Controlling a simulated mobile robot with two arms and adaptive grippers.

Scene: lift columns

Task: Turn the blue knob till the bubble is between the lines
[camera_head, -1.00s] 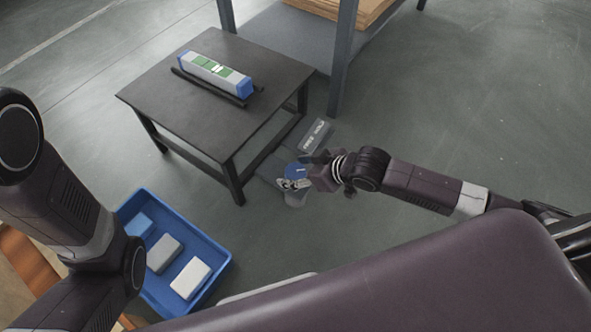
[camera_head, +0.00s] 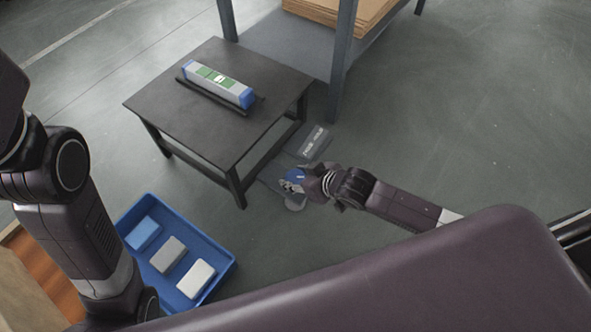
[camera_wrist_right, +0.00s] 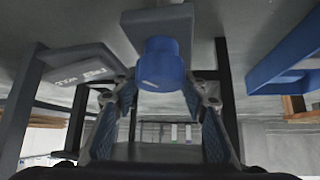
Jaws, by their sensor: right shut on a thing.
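The blue knob (camera_head: 295,174) sits low beside the near right leg of the dark table. My right gripper (camera_head: 291,184) is shut on it. In the right wrist view the blue knob (camera_wrist_right: 162,66) is between the two fingers (camera_wrist_right: 160,92). The level (camera_head: 219,84), a grey bar with blue ends and green windows, lies on the table (camera_head: 165,110). A pale mark shows at its middle window; the bubble and lines are too small to tell. My left arm comes in from the left, but its gripper is out of view.
A blue tray (camera_head: 216,243) with a blue, a grey and a white block stands on the floor at lower left. A grey lettered plate (camera_head: 313,143) is by the knob. A shelf with boards (camera_head: 340,10) stands behind. The floor to the right is clear.

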